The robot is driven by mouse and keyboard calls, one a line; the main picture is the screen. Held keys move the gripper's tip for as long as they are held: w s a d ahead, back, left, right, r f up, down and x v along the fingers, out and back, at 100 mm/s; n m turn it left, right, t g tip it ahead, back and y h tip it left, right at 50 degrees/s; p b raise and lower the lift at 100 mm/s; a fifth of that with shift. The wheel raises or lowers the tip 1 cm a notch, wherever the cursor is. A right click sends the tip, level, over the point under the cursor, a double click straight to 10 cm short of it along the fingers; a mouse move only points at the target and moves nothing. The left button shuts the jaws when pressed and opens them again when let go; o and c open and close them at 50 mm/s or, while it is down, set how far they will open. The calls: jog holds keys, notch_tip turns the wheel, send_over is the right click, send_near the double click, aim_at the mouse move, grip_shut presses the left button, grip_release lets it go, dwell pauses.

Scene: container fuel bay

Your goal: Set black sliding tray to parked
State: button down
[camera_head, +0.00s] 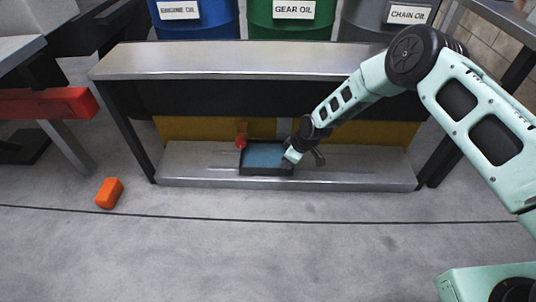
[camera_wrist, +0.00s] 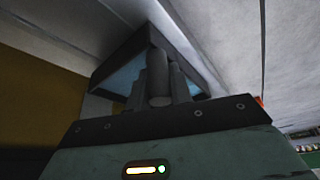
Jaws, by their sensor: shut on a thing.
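The black sliding tray (camera_head: 266,173) has a blue inner floor and sits on the low metal shelf under the bench in the head view. It also shows in the wrist view (camera_wrist: 194,48), just beyond the fingers. My gripper (camera_head: 293,156) is at the tray's right end. In the wrist view my gripper (camera_wrist: 160,82) is shut on a dark upright rounded part at the tray, which looks like its handle. The exact contact is partly hidden by the fingers.
A red knob (camera_head: 241,142) stands at the tray's back left corner. Thin slots run along the shelf (camera_head: 350,178) on both sides. The bench top (camera_head: 230,60) overhangs it. An orange block (camera_head: 110,193) lies on the floor at left. Labelled oil drums (camera_head: 290,20) stand behind.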

jog(key=d, duration=1)
jog(key=d+p, duration=0.1)
jog(key=d, duration=0.9)
jog(key=s+d+p, duration=0.1)
jog(key=d, duration=0.9)
jog(key=c, duration=1.3)
grip_release()
jog(key=shift+o, duration=0.2)
jog(key=p+v, duration=0.4)
jog(key=v, duration=0.3)
jog(key=shift+r, duration=0.25)
jog(key=shift+s+d, duration=0.1)
jog(key=shift+s, duration=0.05)
